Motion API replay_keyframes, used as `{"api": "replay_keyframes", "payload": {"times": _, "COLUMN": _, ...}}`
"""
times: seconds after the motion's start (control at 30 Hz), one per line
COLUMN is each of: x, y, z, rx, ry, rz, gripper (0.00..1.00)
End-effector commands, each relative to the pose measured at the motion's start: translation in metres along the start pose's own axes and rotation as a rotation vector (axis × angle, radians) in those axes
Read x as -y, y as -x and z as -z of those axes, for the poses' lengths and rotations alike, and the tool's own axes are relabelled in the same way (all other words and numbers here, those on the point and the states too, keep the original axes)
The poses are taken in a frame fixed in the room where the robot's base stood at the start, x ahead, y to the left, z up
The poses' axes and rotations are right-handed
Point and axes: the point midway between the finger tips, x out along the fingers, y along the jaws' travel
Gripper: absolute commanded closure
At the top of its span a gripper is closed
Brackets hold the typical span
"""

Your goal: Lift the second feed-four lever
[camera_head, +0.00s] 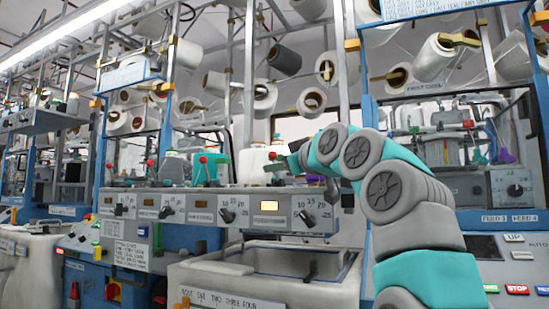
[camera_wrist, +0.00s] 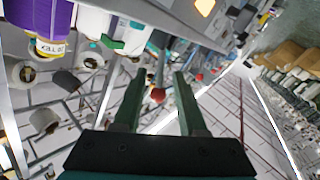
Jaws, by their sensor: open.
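A red-knobbed lever (camera_head: 272,156) stands on top of the grey control panel, right at my gripper (camera_head: 278,166). In the wrist view my gripper (camera_wrist: 160,75) is open, with two dark green fingers apart. A red knob (camera_wrist: 158,95) shows between the fingers; I cannot tell whether either finger touches it. Another red knob (camera_wrist: 199,77) shows beyond the right finger. More red-knobbed levers (camera_head: 203,159) stand to the left along the panel. The lever labels are too small to read, so I cannot tell which is the second feed-four lever.
Yarn cones (camera_head: 434,57) hang on the frame above. Blue uprights (camera_head: 368,110) stand to the right, near my arm.

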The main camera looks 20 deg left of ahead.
Motion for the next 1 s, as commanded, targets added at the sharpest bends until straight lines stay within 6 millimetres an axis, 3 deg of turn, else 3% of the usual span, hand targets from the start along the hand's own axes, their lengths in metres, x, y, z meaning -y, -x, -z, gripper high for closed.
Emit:
{"api": "replay_keyframes", "payload": {"times": 0.13, "x": 0.0, "y": -0.018, "z": 0.002, "rx": 0.003, "ry": -0.001, "rz": 0.002, "gripper": 0.59}}
{"api": "replay_keyframes", "payload": {"times": 0.43, "x": 0.0, "y": -0.021, "z": 0.0, "rx": 0.001, "ry": 0.0, "rz": 0.001, "gripper": 0.59}}
{"api": "replay_keyframes", "payload": {"times": 0.8, "x": 0.0, "y": -0.021, "z": -0.001, "rx": 0.002, "ry": 0.0, "rz": 0.001, "gripper": 1.0}}
{"api": "replay_keyframes", "payload": {"times": 1.0, "x": 0.001, "y": -0.021, "z": -0.001, "rx": 0.002, "ry": 0.0, "rz": 0.001, "gripper": 1.0}}
